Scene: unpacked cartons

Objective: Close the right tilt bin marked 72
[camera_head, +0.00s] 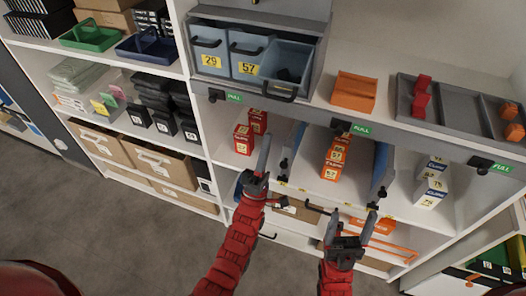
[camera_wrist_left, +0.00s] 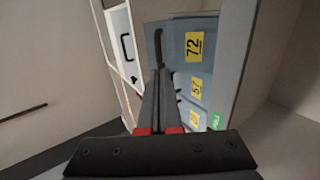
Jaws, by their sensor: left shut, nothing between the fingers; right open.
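The right tilt bin (camera_head: 290,58) is grey-blue and stands tilted open at the right end of a row of bins. Dark items lie inside it and its black handle is at its lower front. Its yellow 72 label shows in the left wrist view on the bin front (camera_wrist_left: 210,62). My left gripper (camera_head: 265,150) is shut and empty, below the bins in the head view. In the left wrist view its fingers (camera_wrist_left: 158,72) point toward the bin row. My right gripper (camera_head: 357,226) is open and empty, lower right, before the shelves.
Bins marked 29 (camera_head: 209,49) and 57 (camera_head: 247,54) are closed beside it. A shelf edge with green PULL labels runs below, with red boxes (camera_head: 243,139) and orange boxes (camera_head: 335,158) underneath.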

